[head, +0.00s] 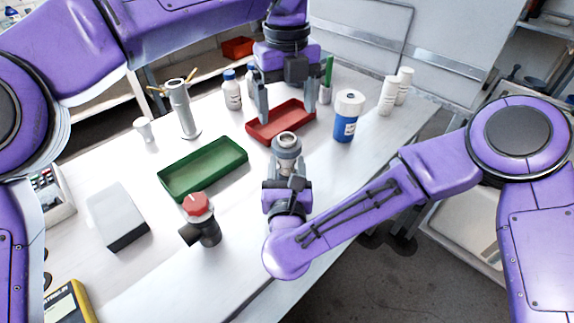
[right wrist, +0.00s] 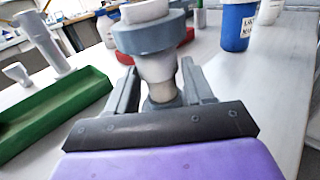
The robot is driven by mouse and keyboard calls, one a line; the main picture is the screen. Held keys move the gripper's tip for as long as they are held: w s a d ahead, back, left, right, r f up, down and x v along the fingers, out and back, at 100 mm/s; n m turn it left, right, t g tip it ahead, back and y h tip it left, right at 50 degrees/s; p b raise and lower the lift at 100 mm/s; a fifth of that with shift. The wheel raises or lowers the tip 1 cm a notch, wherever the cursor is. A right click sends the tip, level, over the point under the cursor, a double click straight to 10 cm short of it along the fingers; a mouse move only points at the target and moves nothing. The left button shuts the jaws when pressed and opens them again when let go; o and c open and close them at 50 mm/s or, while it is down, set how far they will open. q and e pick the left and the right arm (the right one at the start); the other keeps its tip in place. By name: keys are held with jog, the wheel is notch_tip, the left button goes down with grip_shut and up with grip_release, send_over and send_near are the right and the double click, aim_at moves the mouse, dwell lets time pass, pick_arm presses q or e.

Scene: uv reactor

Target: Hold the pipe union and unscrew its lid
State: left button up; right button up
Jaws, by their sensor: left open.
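The pipe union (head: 287,158) is a grey and off-white upright fitting near the middle of the head view. Its lid (head: 286,141) is a wide grey ring with a paler top, seen also in the right wrist view (right wrist: 152,36). My right gripper (head: 288,168) has its fingers on both sides of the union's narrower body (right wrist: 158,72), below the lid, and looks shut on it. My left gripper (head: 286,114) points down, open and empty, with its fingertips just above and behind the lid in the picture. The union's bottom is partly hidden by my right gripper.
A red tray (head: 262,132) lies behind the union; a green tray (head: 170,186) is left. A blue jar (head: 344,125), white bottles (head: 388,95), a red-knobbed valve (head: 204,228), a grey box (head: 118,215) and a metal stand (head: 183,112) stand around. The table front has free room.

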aim_at(287, 138)
grip_shut()
pick_arm(q)
jog(key=m, duration=0.7)
jog(key=shift+m, duration=0.4)
jog(key=m, duration=2.3)
jog(key=shift+m, duration=0.4)
jog(key=m, duration=0.4)
jog(key=shift+f+m, duration=0.3)
notch_tip(287, 138, down, 8)
jog(key=shift+r, duration=0.25)
